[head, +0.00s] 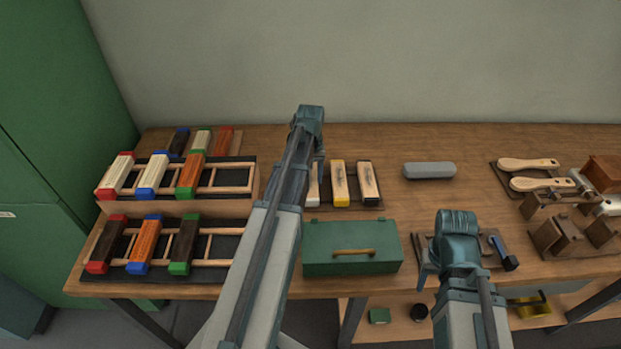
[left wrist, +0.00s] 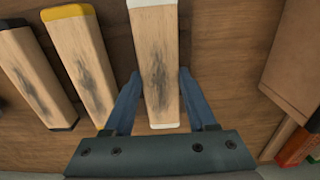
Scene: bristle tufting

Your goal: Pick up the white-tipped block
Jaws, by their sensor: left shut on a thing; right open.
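The white-tipped block (left wrist: 158,50) is light wood with a dark smudge and white ends. It lies between the two blue fingers of my left gripper (left wrist: 160,76), which is shut on its sides. In the head view only a strip of the block (head: 314,186) shows beside my left arm, which hides the rest and the fingers. I cannot tell whether it is clear of its support. My right gripper (head: 424,264) is open and empty, over the front of the table, right of the green box.
Racks of coloured-tipped blocks (head: 146,242) fill the left. The green box (head: 318,262) is in front. A grey rounded bar (head: 429,171) and wooden-handled tools (head: 528,163) lie right, with bare table between.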

